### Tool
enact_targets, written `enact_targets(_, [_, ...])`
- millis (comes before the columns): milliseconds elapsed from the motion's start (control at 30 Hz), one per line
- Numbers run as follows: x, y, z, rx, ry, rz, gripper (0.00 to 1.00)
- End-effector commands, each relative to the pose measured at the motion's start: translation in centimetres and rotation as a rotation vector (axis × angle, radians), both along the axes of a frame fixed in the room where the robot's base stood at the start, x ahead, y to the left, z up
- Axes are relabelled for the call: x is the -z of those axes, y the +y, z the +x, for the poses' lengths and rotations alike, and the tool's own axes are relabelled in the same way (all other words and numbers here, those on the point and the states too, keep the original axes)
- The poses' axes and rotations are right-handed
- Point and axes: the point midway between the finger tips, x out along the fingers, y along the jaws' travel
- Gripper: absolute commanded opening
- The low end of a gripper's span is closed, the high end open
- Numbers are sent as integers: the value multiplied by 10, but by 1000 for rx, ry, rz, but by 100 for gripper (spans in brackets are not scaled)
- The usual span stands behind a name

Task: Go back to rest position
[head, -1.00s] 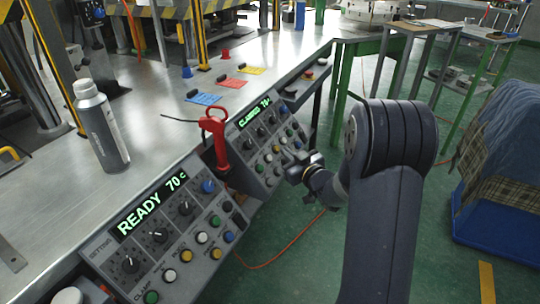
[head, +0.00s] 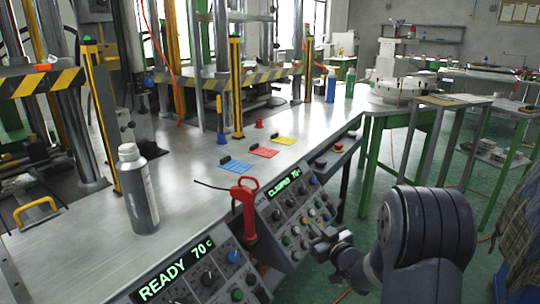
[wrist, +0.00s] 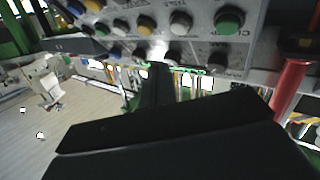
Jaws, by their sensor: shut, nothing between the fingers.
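My gripper (head: 326,246) is shut and empty in the head view, in front of the right control panel (head: 297,212), whose display reads CLAMPED 70. I cannot tell whether it touches the panel. My dark arm comes in from the lower right. In the wrist view the black gripper (wrist: 158,82) fills the lower middle. The panel's knobs and coloured buttons (wrist: 148,22) run along the top there.
A red-handled tool (head: 244,208) stands between the right panel and the READY 70 panel (head: 195,270). A spray can (head: 138,190) stands on the metal bench (head: 200,180). Blue, red and yellow cards (head: 263,151) lie farther back.

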Motion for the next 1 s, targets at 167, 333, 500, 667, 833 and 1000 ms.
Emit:
enact_targets(167, [-2,3,2,1,4,2,0])
enact_targets(333, [-23,-18,-11,6,-1,0,0])
enact_targets(500, [-36,-31,-22,3,0,1,0])
enact_targets(667, [-38,-35,-25,1,0,1,0])
enact_targets(833, [-37,-34,-25,1,0,1,0])
enact_targets(1000, [-33,-32,-23,0,0,1,0])
